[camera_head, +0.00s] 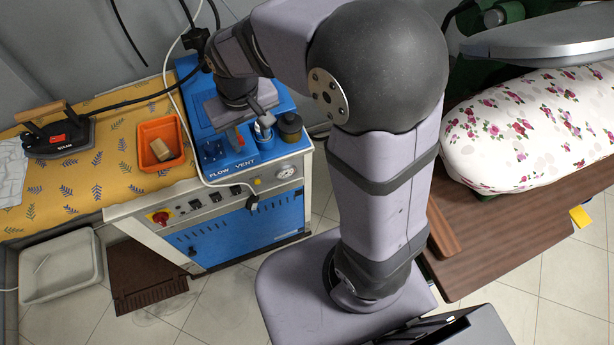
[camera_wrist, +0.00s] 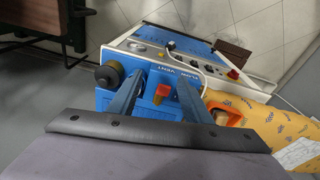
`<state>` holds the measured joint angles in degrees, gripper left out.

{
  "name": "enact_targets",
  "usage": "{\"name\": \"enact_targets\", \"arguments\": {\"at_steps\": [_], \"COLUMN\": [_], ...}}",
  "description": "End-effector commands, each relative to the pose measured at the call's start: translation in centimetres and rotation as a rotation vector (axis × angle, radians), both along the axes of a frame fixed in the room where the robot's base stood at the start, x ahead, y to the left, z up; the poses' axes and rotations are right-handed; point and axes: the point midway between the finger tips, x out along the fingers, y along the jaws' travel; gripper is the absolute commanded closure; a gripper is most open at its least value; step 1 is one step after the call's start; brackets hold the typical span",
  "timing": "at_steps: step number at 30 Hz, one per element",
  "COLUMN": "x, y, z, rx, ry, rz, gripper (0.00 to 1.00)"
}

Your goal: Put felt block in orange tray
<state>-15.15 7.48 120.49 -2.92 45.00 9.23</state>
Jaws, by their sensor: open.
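The orange tray (camera_head: 144,133) stands on the yellow patterned cloth in the head view, left of the blue machine top. A small tan block, which looks like the felt block (camera_head: 160,150), is inside the tray and appears tilted. My gripper (camera_head: 251,118) is over the blue machine top, to the right of the tray and apart from it. In the wrist view my gripper (camera_wrist: 161,84) has its two fingers spread with nothing held between them.
The blue machine top (camera_head: 216,155) carries a red part (camera_head: 233,138) and a dark knob (camera_head: 290,125) near my gripper. An iron (camera_head: 60,132) with a black cable stands left of the tray. The yellow cloth (camera_head: 110,170) between them is clear.

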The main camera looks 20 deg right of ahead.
Motion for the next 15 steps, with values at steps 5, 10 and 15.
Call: {"name": "enact_targets", "arguments": {"at_steps": [5, 10, 15], "x": [-7.1, -11.7, -13.4], "y": [-5.9, -8.1, -8.7], "z": [-2.0, -3.4, -3.9], "rx": [0.001, 0.008, 0.011], "ry": [0.069, 0.112, 0.126], "rz": [-0.084, -0.126, -0.141], "gripper": [0.55, 0.55, 0.55]}}
